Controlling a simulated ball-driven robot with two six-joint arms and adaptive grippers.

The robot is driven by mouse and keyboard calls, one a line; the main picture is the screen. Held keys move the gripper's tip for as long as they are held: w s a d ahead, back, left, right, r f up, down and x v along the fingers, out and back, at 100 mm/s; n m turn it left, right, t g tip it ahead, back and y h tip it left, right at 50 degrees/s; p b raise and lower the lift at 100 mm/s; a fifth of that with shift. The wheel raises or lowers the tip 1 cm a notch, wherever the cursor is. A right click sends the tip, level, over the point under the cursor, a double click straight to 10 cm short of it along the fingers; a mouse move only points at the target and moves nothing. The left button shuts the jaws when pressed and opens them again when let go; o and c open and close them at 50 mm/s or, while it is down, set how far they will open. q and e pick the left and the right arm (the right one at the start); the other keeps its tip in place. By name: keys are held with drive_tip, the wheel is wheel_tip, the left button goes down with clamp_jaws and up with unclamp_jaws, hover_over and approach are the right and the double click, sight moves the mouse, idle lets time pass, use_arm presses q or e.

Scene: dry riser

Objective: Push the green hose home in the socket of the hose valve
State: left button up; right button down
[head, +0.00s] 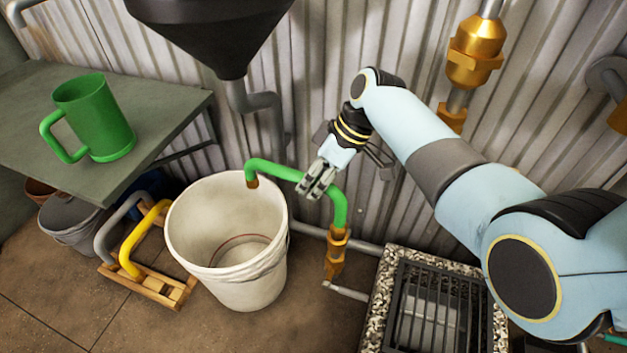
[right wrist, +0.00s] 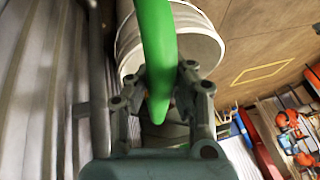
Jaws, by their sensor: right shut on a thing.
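The green hose (head: 275,171) is a bent tube. Its brown-tipped end hangs over the white bucket, and its other end runs down to the brass hose valve (head: 336,250). That lower end meets the valve's top socket; I cannot tell how deep it sits. My right gripper (head: 318,182) is shut on the green hose near its upper bend, above and a little left of the valve. In the right wrist view, the hose (right wrist: 156,50) runs between the two fingers (right wrist: 160,100), and the valve is not visible. My left gripper is not in view.
A white bucket (head: 190,245) stands left of the valve. A grated drain (head: 378,300) lies to its right. A bench (head: 165,105) with a green mug (head: 95,120) is at left. A black hopper (head: 210,30) hangs above, before a corrugated wall.

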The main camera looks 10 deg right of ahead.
drive_tip(key=shift+f+b, duration=0.55)
drive_tip(key=shift+f, duration=0.45)
idle(0.3)
drive_tip(key=c, duration=1.1)
unclamp_jaws()
drive_tip(key=v, duration=0.7)
drive_tip(key=shift+d+r, duration=0.1)
drive_tip(key=shift+r, duration=0.15)
